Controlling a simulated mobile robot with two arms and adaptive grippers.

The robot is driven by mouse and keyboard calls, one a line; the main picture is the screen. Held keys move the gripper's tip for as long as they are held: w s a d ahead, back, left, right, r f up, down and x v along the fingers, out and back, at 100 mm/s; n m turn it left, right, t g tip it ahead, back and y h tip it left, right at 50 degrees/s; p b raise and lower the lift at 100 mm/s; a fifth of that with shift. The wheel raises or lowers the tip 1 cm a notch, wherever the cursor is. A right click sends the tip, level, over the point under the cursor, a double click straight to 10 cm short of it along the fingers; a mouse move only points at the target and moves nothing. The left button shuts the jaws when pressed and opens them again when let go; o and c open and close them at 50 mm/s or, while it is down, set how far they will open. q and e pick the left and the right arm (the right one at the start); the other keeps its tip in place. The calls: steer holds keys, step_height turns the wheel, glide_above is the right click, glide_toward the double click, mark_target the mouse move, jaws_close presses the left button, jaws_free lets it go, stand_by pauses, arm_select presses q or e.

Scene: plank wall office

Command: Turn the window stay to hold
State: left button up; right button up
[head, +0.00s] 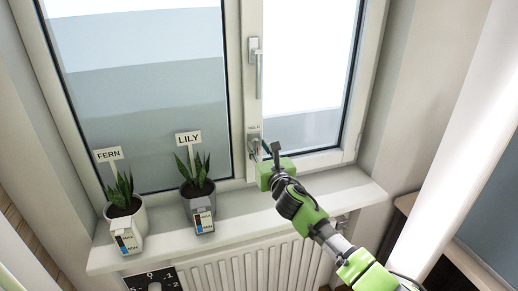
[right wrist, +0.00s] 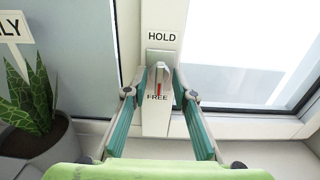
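The window stay is a small grey knob (right wrist: 161,76) on the white window frame. In the right wrist view a HOLD label (right wrist: 162,37) is above it and a FREE label (right wrist: 157,98) below. A red mark on the knob points down toward FREE. My right gripper (right wrist: 160,84) is open, with one teal finger on each side of the knob and a small gap on both sides. In the head view my right gripper (head: 268,152) is at the lower middle of the frame and partly hides the stay (head: 254,145). My left gripper is not in view.
A window handle (head: 258,70) is above the stay. Two labelled potted plants, FERN (head: 123,208) and LILY (head: 197,190), stand on the sill (head: 330,190) to the left. A radiator (head: 240,268) is below. The sill just right of my gripper is clear.

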jaws_close()
steer(key=shift+m, duration=0.4)
steer(key=m, duration=0.6)
steer(key=shift+d+f+m, duration=0.1)
steer(key=shift+m, duration=0.2)
steer(key=m, duration=1)
steer(key=shift+d+f+b, duration=0.1)
steer(key=shift+f+b, duration=0.1)
steer(key=shift+b, duration=0.15)
steer(key=shift+m, duration=0.4)
jaws_free()
